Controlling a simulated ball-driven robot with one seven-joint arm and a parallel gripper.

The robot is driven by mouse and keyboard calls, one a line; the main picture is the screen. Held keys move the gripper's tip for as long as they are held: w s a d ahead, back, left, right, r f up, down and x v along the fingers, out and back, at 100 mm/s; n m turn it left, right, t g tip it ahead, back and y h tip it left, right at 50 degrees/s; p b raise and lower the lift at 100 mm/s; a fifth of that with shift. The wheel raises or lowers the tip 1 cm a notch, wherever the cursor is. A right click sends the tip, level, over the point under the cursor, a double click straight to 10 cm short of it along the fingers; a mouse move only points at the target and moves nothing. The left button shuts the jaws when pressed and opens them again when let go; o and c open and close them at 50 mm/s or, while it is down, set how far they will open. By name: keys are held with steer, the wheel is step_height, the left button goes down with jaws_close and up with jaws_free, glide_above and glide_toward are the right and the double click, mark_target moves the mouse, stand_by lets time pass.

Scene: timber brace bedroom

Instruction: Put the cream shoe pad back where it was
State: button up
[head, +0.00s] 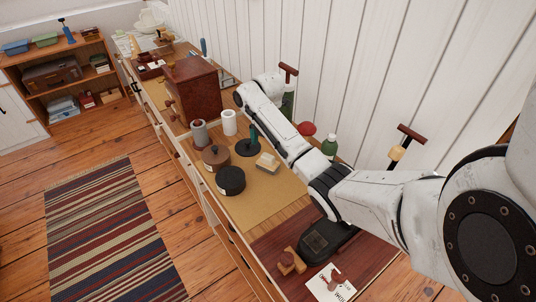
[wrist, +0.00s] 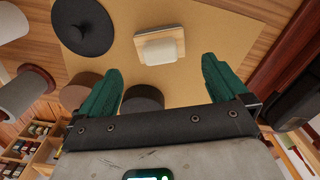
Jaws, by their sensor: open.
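The cream shoe pad (wrist: 160,47) appears to be the pale block on a thin wooden base, lying on the tan mat (wrist: 215,35). In the head view the same block (head: 267,162) sits to the right of a black disc. My gripper (wrist: 162,70) is open, with its two green fingers apart and nothing between them. In the wrist view the pad shows beyond the fingertips, in line with the gap and apart from them. I cannot make out my gripper clearly in the head view.
Close by stand the black disc (head: 247,148), a black cylinder (head: 231,180), a brown round pot (head: 215,158), a grey roller (head: 199,133) and a white roll (head: 229,122). A black device (head: 325,240) lies on the dark red mat (head: 275,240). A white plank wall backs the bench.

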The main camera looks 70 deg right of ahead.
mark_target(268, 155)
steer(key=shift+r, duration=1.75)
